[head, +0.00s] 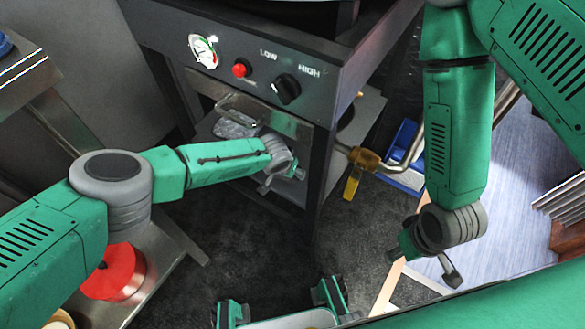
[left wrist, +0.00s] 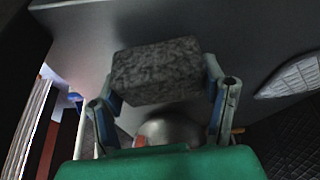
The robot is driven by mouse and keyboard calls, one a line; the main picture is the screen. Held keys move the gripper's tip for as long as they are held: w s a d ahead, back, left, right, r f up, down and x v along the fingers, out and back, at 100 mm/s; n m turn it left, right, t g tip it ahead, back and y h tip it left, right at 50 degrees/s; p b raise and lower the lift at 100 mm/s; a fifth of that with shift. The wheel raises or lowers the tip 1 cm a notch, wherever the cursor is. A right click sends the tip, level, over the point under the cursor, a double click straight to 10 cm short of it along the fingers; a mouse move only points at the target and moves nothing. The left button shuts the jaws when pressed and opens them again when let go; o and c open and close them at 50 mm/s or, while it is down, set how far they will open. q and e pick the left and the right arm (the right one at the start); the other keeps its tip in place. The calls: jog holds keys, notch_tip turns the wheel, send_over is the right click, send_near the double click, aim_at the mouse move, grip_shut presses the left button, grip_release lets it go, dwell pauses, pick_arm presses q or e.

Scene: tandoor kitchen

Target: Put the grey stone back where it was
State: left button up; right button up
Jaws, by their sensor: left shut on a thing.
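The grey stone (left wrist: 157,70), a speckled rough block, sits between the two fingers of my left gripper (left wrist: 165,95) in the left wrist view. The fingers press on its left and right ends. In the head view my left gripper (head: 281,178) is at the open lower compartment (head: 228,175) under the dark control panel; I cannot make out the stone there. My right gripper (head: 425,265) hangs at the right, away from the compartment; its fingers are too unclear to judge.
The panel has a gauge (head: 203,51), a red button (head: 241,68) and a black knob (head: 286,88). A brass valve with a yellow handle (head: 352,183) sticks out right of the compartment. A silvery quilted thing (left wrist: 292,77) lies right of the stone. A red round thing (head: 115,272) is at lower left.

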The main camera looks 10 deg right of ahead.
pick_arm(q)
jog(key=shift+w+d+f+b, duration=0.2)
jog(key=shift+w+d+b, duration=0.4)
jog(key=shift+b, duration=0.8)
jog(key=shift+w+d+f+b, duration=0.2)
jog(key=shift+w+d+b, duration=0.4)
jog(key=shift+b, duration=0.8)
jog(key=shift+w+a+f, duration=0.1)
jog(key=shift+w+f, duration=0.05)
jog(key=shift+f, duration=0.05)
jog(key=shift+a+r, duration=0.1)
jog(key=shift+a, duration=0.2)
jog(key=o, duration=1)
jog(key=shift+f, duration=0.25)
jog(key=shift+c, duration=0.2)
jog(key=shift+o, duration=0.8)
jog(key=shift+d, duration=0.2)
jog(key=shift+a+b, duration=0.1)
jog(key=shift+b, duration=0.2)
